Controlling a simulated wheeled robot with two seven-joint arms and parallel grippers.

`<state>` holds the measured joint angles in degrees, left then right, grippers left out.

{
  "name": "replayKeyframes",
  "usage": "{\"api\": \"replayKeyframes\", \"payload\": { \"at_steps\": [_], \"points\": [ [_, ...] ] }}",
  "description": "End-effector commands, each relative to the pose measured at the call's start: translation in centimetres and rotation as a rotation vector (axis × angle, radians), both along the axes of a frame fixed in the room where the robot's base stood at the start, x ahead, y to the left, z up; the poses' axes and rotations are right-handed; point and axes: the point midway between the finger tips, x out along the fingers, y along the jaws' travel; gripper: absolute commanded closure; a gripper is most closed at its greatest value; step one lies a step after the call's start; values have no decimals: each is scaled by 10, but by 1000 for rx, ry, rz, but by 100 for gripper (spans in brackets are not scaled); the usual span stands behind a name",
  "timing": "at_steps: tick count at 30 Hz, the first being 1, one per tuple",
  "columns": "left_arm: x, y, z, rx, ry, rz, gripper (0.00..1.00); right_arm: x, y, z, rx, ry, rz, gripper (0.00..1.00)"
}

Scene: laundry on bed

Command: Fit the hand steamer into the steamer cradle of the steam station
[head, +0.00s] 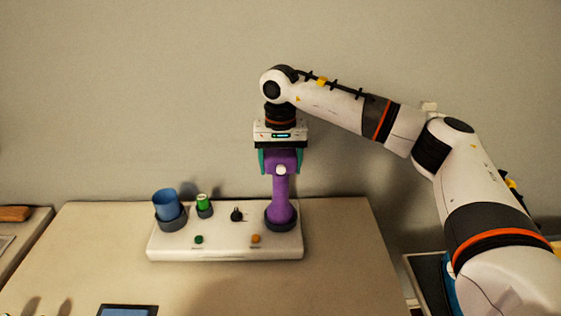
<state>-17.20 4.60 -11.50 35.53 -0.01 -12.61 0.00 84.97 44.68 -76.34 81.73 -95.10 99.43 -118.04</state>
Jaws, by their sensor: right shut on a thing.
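The purple hand steamer (281,190) stands upright with its lower end at the dark round cradle (281,222) on the right side of the white steam station (225,245). Its base appears inside the cradle ring; how deep it sits cannot be told. My right gripper (281,160) points straight down from above, shut on the purple upper part of the steamer, with teal fingers on either side. My left gripper is not in view.
The station also bears a blue cup (167,206) in a dark holder, a green-capped item (203,203), a black knob (236,214), a green button (199,239) and an orange button (256,238). A dark-framed blue panel (127,311) lies at the front edge. The tabletop right of the station is clear.

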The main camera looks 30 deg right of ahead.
Motion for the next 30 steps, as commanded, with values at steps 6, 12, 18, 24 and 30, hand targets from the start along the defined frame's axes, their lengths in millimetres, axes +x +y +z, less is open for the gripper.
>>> {"api": "replayKeyframes", "payload": {
  "at_steps": [6,12,18,24,30],
  "points": [
    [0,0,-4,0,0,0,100,0,0,-5,1,-2,0,96],
    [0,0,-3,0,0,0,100,0,0,-5,0,-1,0,7],
    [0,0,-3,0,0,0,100,0,0,-5,1,0,0,7],
    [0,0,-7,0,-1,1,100,0,0,2,1,-2,0,7],
    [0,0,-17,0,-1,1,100,1,1,39,1,-5,0,7]
  ]
}}
